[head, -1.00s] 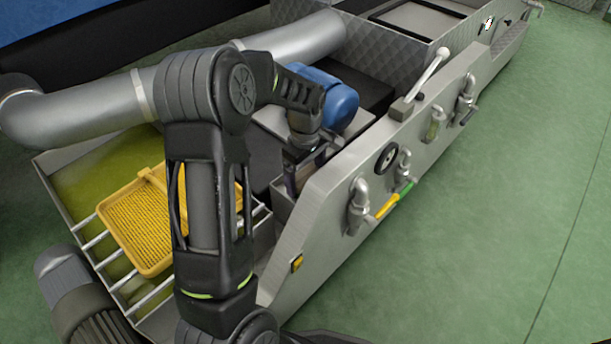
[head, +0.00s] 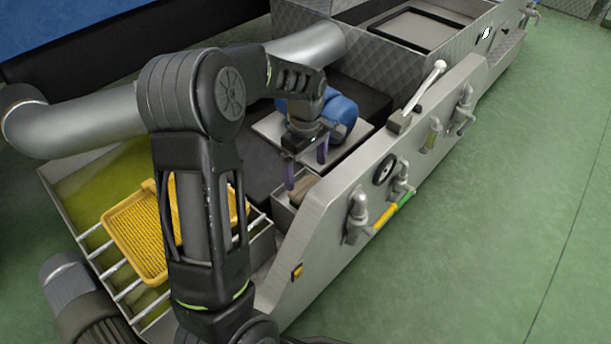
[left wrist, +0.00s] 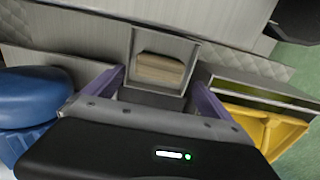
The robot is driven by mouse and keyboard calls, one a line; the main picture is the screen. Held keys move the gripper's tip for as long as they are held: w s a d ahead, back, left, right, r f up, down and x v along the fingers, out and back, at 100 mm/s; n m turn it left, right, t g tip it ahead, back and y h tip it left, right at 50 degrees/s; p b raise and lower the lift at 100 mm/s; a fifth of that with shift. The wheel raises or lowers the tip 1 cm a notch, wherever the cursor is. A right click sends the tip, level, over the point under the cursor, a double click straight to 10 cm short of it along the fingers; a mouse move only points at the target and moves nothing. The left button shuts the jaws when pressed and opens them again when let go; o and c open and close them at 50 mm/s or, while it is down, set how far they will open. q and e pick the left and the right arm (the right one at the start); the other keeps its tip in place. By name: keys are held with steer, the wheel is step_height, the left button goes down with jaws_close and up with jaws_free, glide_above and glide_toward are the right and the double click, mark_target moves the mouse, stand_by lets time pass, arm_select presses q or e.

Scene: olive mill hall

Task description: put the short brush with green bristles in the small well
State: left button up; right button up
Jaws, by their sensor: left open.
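The small well (head: 283,213) is a square metal box inside the machine's side wall. A tan wooden block (head: 303,186), which looks like the brush's back, lies in it. In the left wrist view the block (left wrist: 160,69) sits inside the well (left wrist: 167,42), close to its far wall. No green bristles show, so I cannot tell its bristle side. My left gripper (head: 306,166) is open and empty above the well. Its two purple fingers (left wrist: 155,95) are spread apart in the left wrist view, with the block beyond them. My right gripper is not in view.
A yellow perforated basket (head: 135,235) rests on bars over a tray of olive-green stuff at the left. A blue motor (head: 342,112) stands just behind my gripper. The steel side wall (head: 330,215) with taps and a lever borders the well on the right.

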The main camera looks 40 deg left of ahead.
mark_target(305, 186)
arm_select(q)
step_height(305, 186, up, 5)
steer(key=shift+f+p, duration=0.1)
steer(key=shift+p, duration=0.5)
